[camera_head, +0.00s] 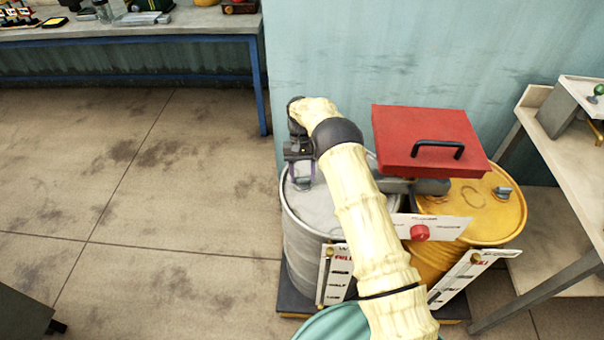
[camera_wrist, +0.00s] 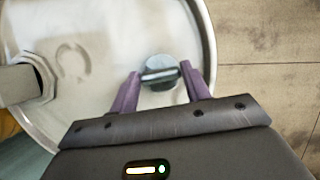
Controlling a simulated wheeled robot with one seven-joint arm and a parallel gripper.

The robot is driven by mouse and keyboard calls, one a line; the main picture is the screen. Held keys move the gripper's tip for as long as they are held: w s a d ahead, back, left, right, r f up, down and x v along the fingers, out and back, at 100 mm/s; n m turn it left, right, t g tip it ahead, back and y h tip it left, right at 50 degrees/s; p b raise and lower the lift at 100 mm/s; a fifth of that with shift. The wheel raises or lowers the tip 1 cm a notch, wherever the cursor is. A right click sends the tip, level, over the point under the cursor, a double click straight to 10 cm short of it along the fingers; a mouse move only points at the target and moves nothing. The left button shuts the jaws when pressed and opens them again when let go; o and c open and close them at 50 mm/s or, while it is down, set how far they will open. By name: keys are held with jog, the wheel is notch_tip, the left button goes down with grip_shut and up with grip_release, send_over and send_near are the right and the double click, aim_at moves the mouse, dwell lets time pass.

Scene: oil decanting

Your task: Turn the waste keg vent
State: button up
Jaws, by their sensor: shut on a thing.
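The waste keg (camera_head: 312,228) is a grey metal drum at the centre, left of a yellow drum. Its lid (camera_wrist: 85,75) fills much of the wrist view. The vent (camera_wrist: 160,70) is a round metal knob with a raised bar, near the lid's edge. My gripper (camera_head: 301,178) points down over the left part of the lid. In the wrist view, its purple fingers (camera_wrist: 160,78) stand on either side of the vent and are shut on the bar. In the head view, the fingers mostly hide the vent.
The yellow drum (camera_head: 478,210) stands close on the right, with its own vent (camera_head: 503,192). A red lidded box (camera_head: 425,135) with a black handle sits above both drums. Level boards (camera_head: 334,275) stand in front. A bench (camera_head: 560,130) is at right.

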jog(key=shift+w+r+m+y, duration=0.1)
jog(key=shift+m+y, duration=0.3)
jog(key=shift+m, duration=0.5)
jog(key=shift+c, duration=0.2)
jog(key=shift+o, duration=0.2)
jog(key=o, duration=1)
jog(key=shift+c, duration=0.2)
